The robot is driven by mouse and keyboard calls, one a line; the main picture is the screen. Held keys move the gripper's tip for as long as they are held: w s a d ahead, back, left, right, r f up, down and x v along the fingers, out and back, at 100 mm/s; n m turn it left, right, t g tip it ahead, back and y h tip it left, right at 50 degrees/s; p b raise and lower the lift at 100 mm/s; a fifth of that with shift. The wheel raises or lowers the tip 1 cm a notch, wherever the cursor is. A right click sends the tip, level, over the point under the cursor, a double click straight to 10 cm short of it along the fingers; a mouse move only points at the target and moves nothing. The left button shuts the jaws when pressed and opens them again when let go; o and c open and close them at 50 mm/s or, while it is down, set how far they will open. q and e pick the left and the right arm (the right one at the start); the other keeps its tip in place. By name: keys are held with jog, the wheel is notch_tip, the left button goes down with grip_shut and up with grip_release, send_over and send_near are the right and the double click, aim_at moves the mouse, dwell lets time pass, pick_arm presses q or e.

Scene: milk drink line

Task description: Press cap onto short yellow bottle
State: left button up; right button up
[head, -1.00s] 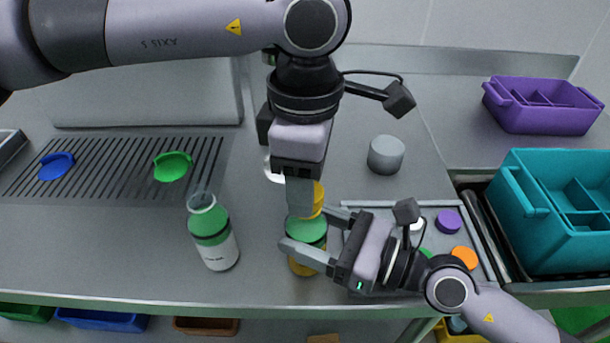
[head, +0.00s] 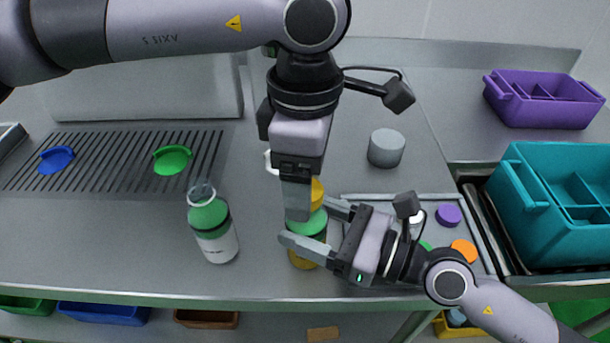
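The short yellow bottle (head: 304,262) stands upright near the front edge of the table. It has a green upper part (head: 311,223) and yellow lower down. My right gripper (head: 305,222) reaches in from the right with a finger on each side of it, closed around it. The yellow cap (head: 318,192) is at the top of the bottle, partly hidden by my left gripper (head: 298,203). That gripper points down from above with its fingers at the cap and appears shut on it. The contact between cap and bottle neck is hidden.
Another bottle (head: 215,235), green and white, stands to the left. Blue (head: 57,159) and green (head: 172,159) pieces lie on the slotted area. A grey cylinder (head: 386,148) stands behind. A tray with purple (head: 448,215) and orange (head: 464,249) caps and a teal crate (head: 555,230) are right.

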pick_arm(q)
notch_tip(320, 180, up, 11)
jog(key=shift+r, duration=0.2)
pick_arm(e)
jog(key=o, duration=1.6)
pick_arm(q)
jog(key=shift+f, duration=0.1)
pick_arm(e)
jog(key=shift+d, duration=0.1)
jog(key=b+v, duration=0.1)
jog(key=v, duration=0.1)
jog(key=b+v, duration=0.2)
jog(key=v, duration=0.1)
jog(key=shift+s+d+f, duration=0.15)
jog(key=shift+d+f, duration=0.1)
pick_arm(q)
jog(key=shift+f+b, duration=0.4)
jog(key=shift+f, duration=1.45)
pick_arm(e)
jog(key=shift+s+d+r, duration=0.2)
jog(key=shift+s+d, duration=0.15)
jog(key=shift+d, duration=0.3)
